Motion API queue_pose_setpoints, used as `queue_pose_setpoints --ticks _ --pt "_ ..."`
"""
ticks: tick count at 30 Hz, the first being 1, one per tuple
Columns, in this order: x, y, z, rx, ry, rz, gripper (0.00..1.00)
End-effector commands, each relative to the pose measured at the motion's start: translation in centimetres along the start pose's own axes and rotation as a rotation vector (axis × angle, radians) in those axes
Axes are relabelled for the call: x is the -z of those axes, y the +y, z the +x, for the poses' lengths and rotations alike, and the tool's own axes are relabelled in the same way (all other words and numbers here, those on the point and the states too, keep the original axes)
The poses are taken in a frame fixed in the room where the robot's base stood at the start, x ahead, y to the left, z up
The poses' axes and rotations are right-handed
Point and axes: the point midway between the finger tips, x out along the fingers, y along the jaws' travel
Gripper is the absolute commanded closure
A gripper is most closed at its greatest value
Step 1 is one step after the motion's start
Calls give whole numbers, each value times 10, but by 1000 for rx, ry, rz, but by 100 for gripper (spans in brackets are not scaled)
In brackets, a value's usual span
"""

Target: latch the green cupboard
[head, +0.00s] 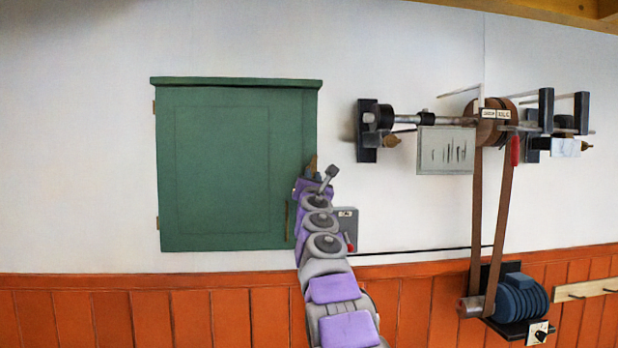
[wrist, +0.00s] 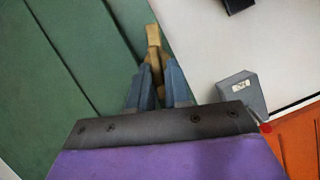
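The green cupboard (head: 215,160) hangs on the white wall, its door lying flat in the frame with hinges on the left side. In the wrist view the green door (wrist: 60,70) fills the left. A brass latch piece (wrist: 154,40) is at the cupboard's right edge; its tip also shows above my gripper in the head view (head: 313,163). My gripper (wrist: 157,72) has its two blue-grey fingers close on either side of the brass piece, seemingly pinching it. The latch's lower part is partly hidden by the fingers and the wrist.
A grey switch box (wrist: 242,95) with a red lever is on the wall right of the cupboard. Further right are a belt-driven shaft (head: 440,119) and a blue motor (head: 522,297). Orange panelling (head: 120,310) runs below. The wall above the switch box is bare.

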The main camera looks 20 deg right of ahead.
Motion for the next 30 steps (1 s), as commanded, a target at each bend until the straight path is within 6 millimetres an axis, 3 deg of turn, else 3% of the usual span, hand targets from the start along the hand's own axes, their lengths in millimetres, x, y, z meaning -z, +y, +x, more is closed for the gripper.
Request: queue_pose_setpoints --ticks 1,17,30 --pt "-2 -7 0 14 -2 -1 97" --pt "-10 4 -4 24 -9 35 100" --pt "-15 14 -4 140 -12 332 100"
